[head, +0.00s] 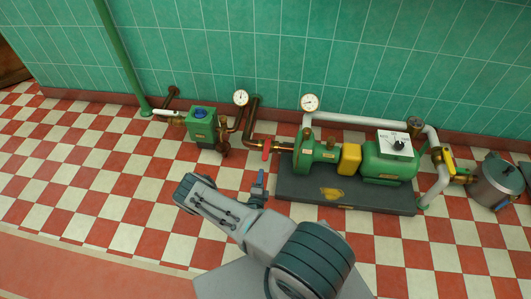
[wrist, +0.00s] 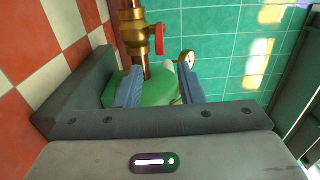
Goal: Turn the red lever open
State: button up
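The red lever (head: 265,155) sits on a brass valve in the pipe run just left of the green pump. In the head view it points down the picture, across the pipe. In the wrist view the red lever (wrist: 160,40) shows beside the brass fitting, beyond the fingertips. My gripper (head: 259,185) is just in front of the lever in the head view, apart from it. In the wrist view my gripper (wrist: 158,82) is open, with a gap between its blue finger pads and nothing held. The lever's exact tilt is hard to tell.
The green pump (head: 303,158) and motor stand on a dark base (head: 345,196) to the right. A green unit (head: 201,124) stands left, with a gauge (head: 241,97) behind. The tiled wall (head: 230,50) closes the back. Checkered floor (head: 120,190) at left is clear.

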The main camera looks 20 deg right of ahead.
aim_at(266, 152)
jog(key=b+x, duration=0.3)
jog(key=x, duration=1)
jog(key=shift+s+f, duration=0.1)
jog(key=shift+w+d+b, duration=0.25)
jog(key=shift+w+b, duration=0.05)
jog(key=shift+w, duration=0.05)
grip_shut()
